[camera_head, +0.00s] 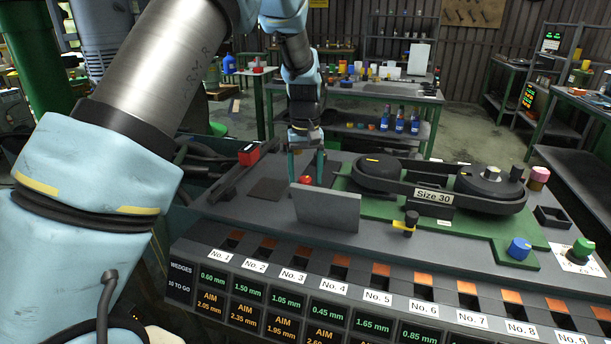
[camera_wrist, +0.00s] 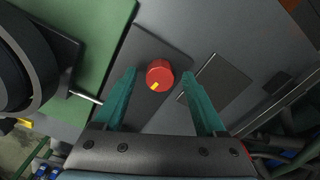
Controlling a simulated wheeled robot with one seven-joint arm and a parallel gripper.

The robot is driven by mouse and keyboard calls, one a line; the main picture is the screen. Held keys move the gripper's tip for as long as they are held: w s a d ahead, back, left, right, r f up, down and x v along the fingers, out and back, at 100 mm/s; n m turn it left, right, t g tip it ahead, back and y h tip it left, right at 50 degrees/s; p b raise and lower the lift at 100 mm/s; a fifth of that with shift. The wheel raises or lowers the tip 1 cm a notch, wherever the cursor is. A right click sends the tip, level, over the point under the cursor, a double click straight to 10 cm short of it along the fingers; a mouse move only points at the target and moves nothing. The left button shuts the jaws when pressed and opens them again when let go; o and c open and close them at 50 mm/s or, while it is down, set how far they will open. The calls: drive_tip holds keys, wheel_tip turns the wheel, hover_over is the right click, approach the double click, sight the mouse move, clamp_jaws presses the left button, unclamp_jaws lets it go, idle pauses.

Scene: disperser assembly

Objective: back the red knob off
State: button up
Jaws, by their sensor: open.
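The red knob (camera_wrist: 160,75) is round with a yellow mark on its face. In the wrist view it sits on a dark grey plate, between and slightly beyond the tips of my gripper's teal fingers. My gripper (camera_wrist: 156,80) is open, with a finger on either side of the knob and visible gaps between. In the head view the red knob (camera_head: 305,181) shows low between the fingers of my gripper (camera_head: 306,178), behind an upright grey panel. The panel hides part of the fingers and the knob's base.
The upright grey panel (camera_head: 325,208) stands just in front of the knob. A green fixture with dark round housings labelled Size 30 (camera_head: 433,195) lies to the right. A black knob (camera_head: 411,218), a blue knob (camera_head: 519,247) and a numbered wedge rack (camera_head: 340,289) are nearer the front.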

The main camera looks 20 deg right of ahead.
sight(305, 179)
wheel_tip(305, 179, up, 11)
drive_tip(key=b, duration=0.2)
drive_tip(key=shift+f+b, duration=0.15)
drive_tip(key=shift+b, duration=0.15)
